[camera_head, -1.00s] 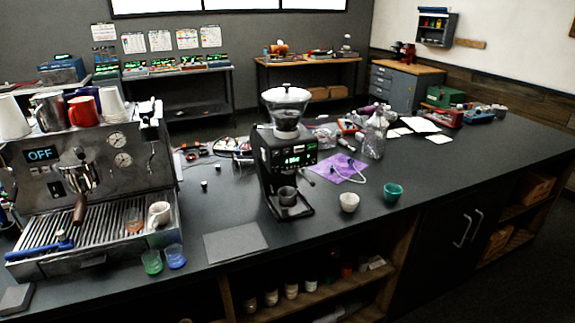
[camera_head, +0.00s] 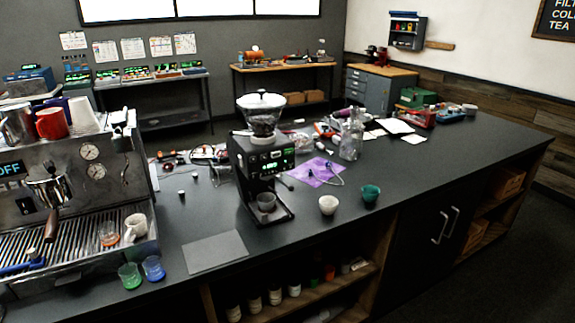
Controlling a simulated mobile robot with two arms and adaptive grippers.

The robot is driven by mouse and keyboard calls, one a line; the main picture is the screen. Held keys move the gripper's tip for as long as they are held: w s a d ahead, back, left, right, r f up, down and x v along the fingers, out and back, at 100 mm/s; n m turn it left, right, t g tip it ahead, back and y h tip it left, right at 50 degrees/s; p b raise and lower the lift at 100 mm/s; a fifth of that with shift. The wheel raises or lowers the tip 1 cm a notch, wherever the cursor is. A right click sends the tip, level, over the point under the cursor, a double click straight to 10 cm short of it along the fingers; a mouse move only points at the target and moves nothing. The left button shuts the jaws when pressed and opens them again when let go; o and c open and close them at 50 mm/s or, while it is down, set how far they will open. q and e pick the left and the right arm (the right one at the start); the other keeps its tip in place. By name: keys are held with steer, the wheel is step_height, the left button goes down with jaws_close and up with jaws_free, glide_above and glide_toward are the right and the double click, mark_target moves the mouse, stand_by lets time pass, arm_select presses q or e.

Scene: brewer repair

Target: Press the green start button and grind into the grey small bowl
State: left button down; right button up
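A black grinder (camera_head: 258,168) with a clear bean hopper (camera_head: 262,112) stands on the dark counter. Its lit green display (camera_head: 270,163) faces me; I cannot single out the green start button at this size. A small grey bowl (camera_head: 266,202) sits on the grinder's base, under the outlet. A white bowl (camera_head: 328,205) and a teal bowl (camera_head: 371,193) stand on the counter to the right of the grinder. Neither of my grippers is in view.
A steel espresso machine (camera_head: 75,190) stands at the left, with a green glass (camera_head: 130,276) and a blue glass (camera_head: 153,268) in front. A grey mat (camera_head: 215,251) lies before the grinder. A purple cloth (camera_head: 314,172) and a glass vessel (camera_head: 350,140) are behind the bowls.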

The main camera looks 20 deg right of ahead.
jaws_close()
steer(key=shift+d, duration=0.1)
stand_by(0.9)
